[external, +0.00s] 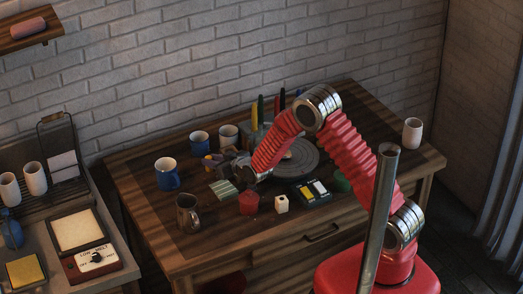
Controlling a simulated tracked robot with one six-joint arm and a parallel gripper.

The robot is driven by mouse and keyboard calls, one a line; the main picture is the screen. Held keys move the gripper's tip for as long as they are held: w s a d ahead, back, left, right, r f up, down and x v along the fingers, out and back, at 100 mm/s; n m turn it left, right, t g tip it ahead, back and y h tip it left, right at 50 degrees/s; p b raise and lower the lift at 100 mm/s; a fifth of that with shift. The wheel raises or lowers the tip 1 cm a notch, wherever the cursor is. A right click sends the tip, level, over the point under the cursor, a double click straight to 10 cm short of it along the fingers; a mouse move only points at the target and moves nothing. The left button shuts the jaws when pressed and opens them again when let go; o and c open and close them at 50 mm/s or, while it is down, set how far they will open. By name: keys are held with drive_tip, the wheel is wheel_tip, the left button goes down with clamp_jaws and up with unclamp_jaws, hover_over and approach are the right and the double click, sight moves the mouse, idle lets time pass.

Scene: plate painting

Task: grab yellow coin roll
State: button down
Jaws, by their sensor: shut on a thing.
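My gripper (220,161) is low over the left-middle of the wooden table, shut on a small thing. A small yellow piece shows at its fingertips, and I take it for the yellow coin roll (207,161). The jaws hide most of it, and its roll shape is too small to make out. I cannot tell whether it touches the table.
Blue mugs (167,174) stand left of and behind my gripper. A metal pitcher (187,212), a striped pale green block (223,188), a red pot (249,202) and a paint tray (314,192) are in front. A round turntable (298,160) is to the right.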

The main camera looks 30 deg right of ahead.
drive_tip(key=shift+r, duration=0.1)
wheel_tip(320, 180, up, 10)
idle(0.7)
drive_tip(key=shift+d, duration=0.1)
idle(0.4)
